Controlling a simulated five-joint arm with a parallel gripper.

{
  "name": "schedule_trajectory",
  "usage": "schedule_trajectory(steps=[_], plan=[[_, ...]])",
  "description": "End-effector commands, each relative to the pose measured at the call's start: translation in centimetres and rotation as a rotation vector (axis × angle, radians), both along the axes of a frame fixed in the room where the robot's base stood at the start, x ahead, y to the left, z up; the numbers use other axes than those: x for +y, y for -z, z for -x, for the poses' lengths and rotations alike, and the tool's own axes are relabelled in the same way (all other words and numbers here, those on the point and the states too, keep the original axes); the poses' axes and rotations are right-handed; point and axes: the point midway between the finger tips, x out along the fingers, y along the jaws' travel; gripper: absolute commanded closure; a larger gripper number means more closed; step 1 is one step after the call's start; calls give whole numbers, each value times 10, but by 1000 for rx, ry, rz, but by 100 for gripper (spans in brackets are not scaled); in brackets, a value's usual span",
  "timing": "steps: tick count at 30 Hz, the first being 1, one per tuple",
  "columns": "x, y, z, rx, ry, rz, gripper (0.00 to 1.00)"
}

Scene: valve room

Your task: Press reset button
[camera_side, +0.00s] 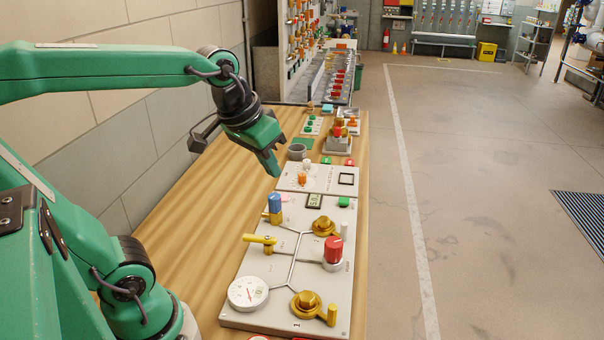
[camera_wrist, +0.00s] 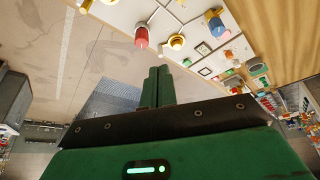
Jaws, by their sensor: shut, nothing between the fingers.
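A small green button (camera_side: 344,202) sits at the upper right of the large pale valve panel (camera_side: 262,322), beside a small display (camera_side: 314,201). I cannot read which of these is the reset button. My gripper (camera_side: 275,172) points down, with its fingers closed together and empty, above the left edge of the smaller panel (camera_side: 325,176). The closed fingers (camera_wrist: 158,72) also show in the wrist view.
The large panel carries a blue-topped valve (camera_side: 274,203), a yellow lever (camera_side: 260,240), a red knob (camera_side: 333,250), gold valves (camera_side: 307,302) and a gauge (camera_side: 248,293). The wooden table (camera_side: 190,240) is clear at left.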

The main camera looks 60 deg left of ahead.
Motion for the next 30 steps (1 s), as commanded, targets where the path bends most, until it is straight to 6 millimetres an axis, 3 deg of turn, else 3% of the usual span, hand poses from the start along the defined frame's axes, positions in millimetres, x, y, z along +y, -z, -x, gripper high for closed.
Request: schedule_trajectory(steps=[15,30], plan=[[19,-19,-82,101,-156,48,100],[43,-9,-161,196,-310,87,100]])
